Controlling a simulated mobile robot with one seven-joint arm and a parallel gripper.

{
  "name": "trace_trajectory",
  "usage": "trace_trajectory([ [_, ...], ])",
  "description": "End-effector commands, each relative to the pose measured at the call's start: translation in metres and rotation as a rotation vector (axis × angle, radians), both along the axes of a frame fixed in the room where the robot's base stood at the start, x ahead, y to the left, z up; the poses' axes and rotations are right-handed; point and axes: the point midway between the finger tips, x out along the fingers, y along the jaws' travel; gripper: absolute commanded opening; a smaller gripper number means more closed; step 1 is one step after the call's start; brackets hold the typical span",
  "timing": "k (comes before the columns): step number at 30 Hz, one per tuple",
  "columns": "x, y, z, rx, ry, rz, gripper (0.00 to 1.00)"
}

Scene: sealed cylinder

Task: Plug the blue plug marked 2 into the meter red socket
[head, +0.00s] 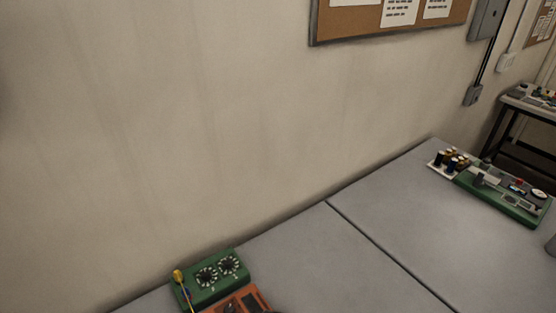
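No plug marked 2 and no red socket can be made out in the head view. An orange device (238,301) is cut off by the bottom edge; I cannot tell whether it is the meter. Behind it is a green box (213,285) with two round black-and-white dials. A yellow piece (179,276) with a thin yellow lead stands at the box's left end. A tiny blue spot shows beside that lead, too small to identify. My gripper is not in view.
A grey table (310,260) with a dark seam runs along a beige wall. At its far right are a green board (505,198) with mounted parts and a white base (442,169) with several dark and brown cylinders. The middle of the table is clear.

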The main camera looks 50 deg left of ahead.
Motion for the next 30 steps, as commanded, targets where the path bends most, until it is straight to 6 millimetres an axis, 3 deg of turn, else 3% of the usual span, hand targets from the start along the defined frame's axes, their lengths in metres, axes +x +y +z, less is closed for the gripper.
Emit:
trace_trajectory([
  [5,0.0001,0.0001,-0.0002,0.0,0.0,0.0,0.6],
  [15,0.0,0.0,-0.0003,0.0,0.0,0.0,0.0],
  [30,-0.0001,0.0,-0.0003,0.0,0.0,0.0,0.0],
])
